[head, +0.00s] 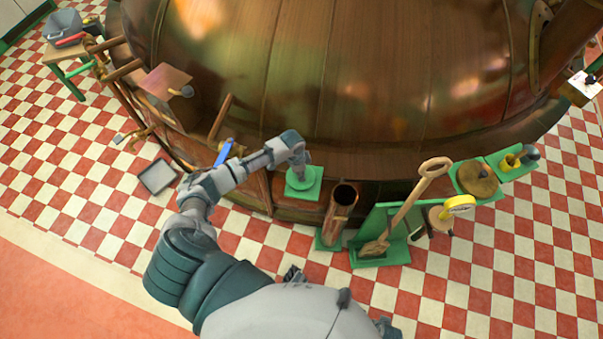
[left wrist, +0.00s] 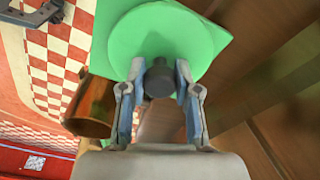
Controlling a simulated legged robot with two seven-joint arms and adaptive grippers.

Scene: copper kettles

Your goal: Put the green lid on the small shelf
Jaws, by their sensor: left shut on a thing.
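The green lid (left wrist: 130,42) is a round disc with a dark knob (left wrist: 160,80) in the left wrist view. My left gripper (left wrist: 160,92) is shut on the knob, one finger on each side. The small shelf (left wrist: 215,42) is a green square plate right behind the lid. In the head view the shelf (head: 313,194) juts from the foot of the copper kettle, with my left gripper (head: 301,172) over it. The lid overlaps the shelf; whether it rests on it or hovers just above, I cannot tell. My right gripper does not show clearly.
The big copper kettle (head: 380,80) fills the back. Right of the shelf stand a copper tube (head: 341,212) and a wooden-handled shovel (head: 408,205) on green stands. A grey dustpan-like tray (head: 157,176) lies on the checkered floor. Floor in front is mostly clear.

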